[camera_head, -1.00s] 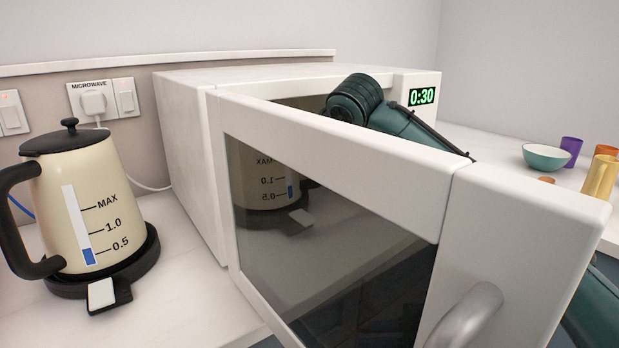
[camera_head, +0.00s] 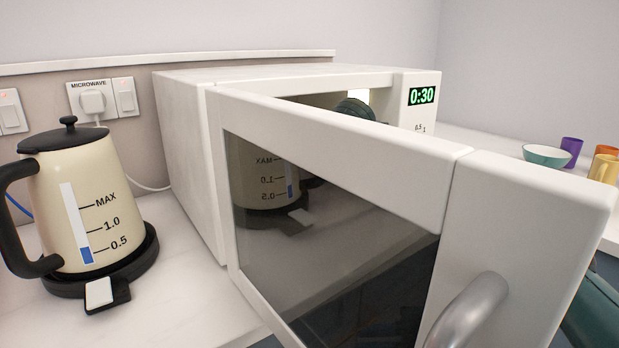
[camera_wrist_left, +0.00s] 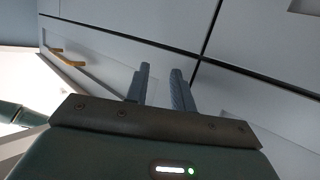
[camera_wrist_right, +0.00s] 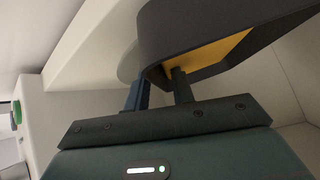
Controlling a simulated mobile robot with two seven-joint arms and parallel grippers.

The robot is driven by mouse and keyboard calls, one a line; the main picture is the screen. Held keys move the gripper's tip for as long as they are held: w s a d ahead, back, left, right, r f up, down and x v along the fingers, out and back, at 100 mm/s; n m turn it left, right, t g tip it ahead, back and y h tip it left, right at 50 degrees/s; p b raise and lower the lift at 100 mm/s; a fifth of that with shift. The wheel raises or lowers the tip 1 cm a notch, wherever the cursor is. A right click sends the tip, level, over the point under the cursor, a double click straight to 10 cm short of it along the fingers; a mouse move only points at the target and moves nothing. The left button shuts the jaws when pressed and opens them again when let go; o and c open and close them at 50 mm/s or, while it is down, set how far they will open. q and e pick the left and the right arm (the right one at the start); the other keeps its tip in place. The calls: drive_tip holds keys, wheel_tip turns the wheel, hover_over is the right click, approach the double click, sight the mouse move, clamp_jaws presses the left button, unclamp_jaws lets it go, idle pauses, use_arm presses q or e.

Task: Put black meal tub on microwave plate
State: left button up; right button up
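The black meal tub (camera_wrist_right: 215,25), with a yellow inside, shows in the right wrist view within pale walls, apparently inside the microwave (camera_head: 185,150). My right gripper (camera_wrist_right: 160,85) has its fingers on either side of the tub's near corner wall and appears shut on it. A pale round edge behind the left finger looks like the microwave plate (camera_wrist_right: 127,62); I cannot tell whether the tub touches it. In the head view the microwave door hides the tub and right gripper. My left gripper (camera_wrist_left: 161,80) is open and empty in front of cabinet fronts.
The microwave door (camera_head: 345,145) stands open towards me, its handle (camera_head: 470,315) at lower right. A cream kettle (camera_head: 85,200) stands on the left of the counter. A teal bowl (camera_head: 546,155) and coloured cups (camera_head: 604,167) stand at the right.

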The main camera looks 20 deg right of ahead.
drive_tip(key=shift+s+r, duration=0.1)
drive_tip(key=shift+r, duration=0.15)
drive_tip(key=p+v, duration=0.1)
drive_tip(key=v, duration=1)
drive_tip(key=shift+s+r, duration=0.15)
drive_tip(key=shift+s, duration=0.1)
